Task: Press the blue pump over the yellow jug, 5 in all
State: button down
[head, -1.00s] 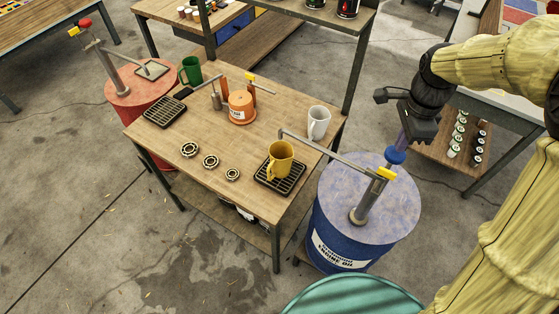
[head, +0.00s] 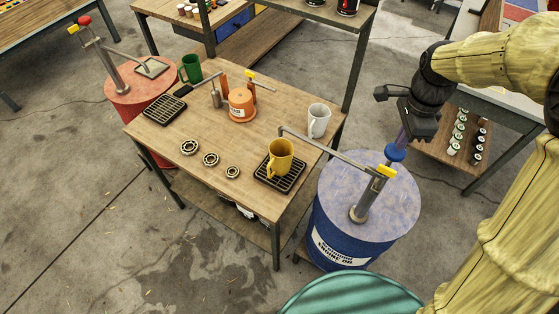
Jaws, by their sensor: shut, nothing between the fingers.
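The blue pump (head: 367,201) stands on the blue engine oil drum (head: 335,248), with a round blue knob (head: 394,153) on top and a yellow tag beneath it. Its long spout (head: 325,152) reaches left and ends above the yellow jug (head: 281,157). The jug stands upright on a black drip grate (head: 291,183) near the table's right end. My gripper (head: 400,143) is shut and points down at the knob from above. Its tip seems to touch the knob, but contact is hard to tell. The jug's contents are hard to see.
The wooden table (head: 240,189) also holds a white mug (head: 319,120), an orange pump can (head: 241,104), a green mug (head: 190,69) and ring-shaped parts. A red drum (head: 135,92) with its own pump stands behind left. A teal drum (head: 350,297) is in front.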

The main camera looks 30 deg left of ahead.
aim_at(394, 155)
jog(key=shift+f+b, duration=2)
jog(key=shift+f, duration=1.05)
jog(key=shift+s+f+b, duration=0.1)
jog(key=shift+f+b, duration=0.2)
jog(key=shift+f, duration=0.2)
jog(key=shift+r, duration=0.1)
jog(key=shift+r+p, duration=3.15)
jog(key=shift+r, duration=0.65)
jog(key=shift+f, duration=0.15)
